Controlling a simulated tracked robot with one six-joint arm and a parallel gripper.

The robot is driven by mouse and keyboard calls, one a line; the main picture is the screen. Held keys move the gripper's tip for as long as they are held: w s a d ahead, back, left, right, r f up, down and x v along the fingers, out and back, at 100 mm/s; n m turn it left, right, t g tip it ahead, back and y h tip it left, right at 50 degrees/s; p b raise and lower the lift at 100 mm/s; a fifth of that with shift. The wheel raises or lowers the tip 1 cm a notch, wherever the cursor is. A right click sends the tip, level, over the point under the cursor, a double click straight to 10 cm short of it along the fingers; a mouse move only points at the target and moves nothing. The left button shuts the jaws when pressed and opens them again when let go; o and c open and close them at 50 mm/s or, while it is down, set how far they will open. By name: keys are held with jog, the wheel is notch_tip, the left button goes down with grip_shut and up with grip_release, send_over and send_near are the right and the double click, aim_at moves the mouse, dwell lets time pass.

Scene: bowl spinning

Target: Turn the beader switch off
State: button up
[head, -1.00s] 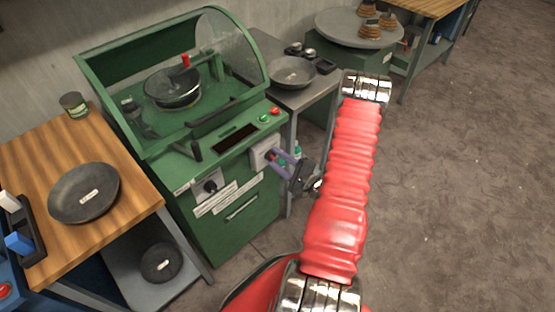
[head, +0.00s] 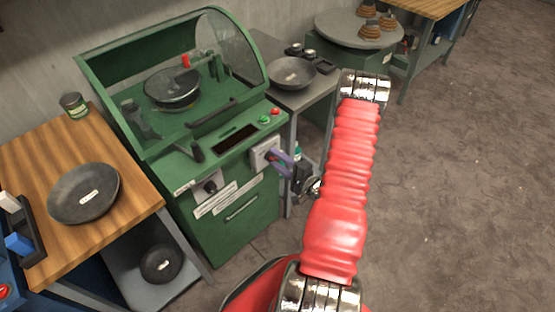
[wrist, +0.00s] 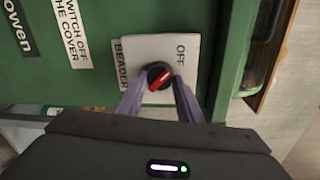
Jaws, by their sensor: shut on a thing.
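The beader switch (wrist: 161,76) is a black round knob with a red bar on a white plate, labelled BEADER on the left and OFF at the upper right. In the wrist view the red bar lies diagonally, from lower left to upper right. My gripper (wrist: 158,84) has its purple fingertips on either side of the knob, shut on it. In the head view, my gripper (head: 272,157) reaches the white switch plate (head: 259,152) on the front of the green machine (head: 235,215); its fingers hide the knob there.
A second knob (head: 211,187) sits left on the machine front. Green and red buttons (head: 269,114) are above. The clear cover (head: 238,50) arches over a bowl (head: 172,89). A wooden table (head: 130,190) stands left, a grey side table (head: 306,97) right. The floor at right is clear.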

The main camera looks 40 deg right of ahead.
jog(key=o, duration=0.7)
jog(key=shift+a+f, duration=0.15)
jog(key=shift+a, duration=0.05)
jog(key=o, duration=0.4)
jog(key=shift+d, duration=0.1)
jog(key=shift+c, duration=0.2)
jog(key=s+r, duration=0.1)
jog(key=s, duration=1.2)
jog(key=shift+s+d, duration=0.2)
jog(key=shift+s, duration=0.15)
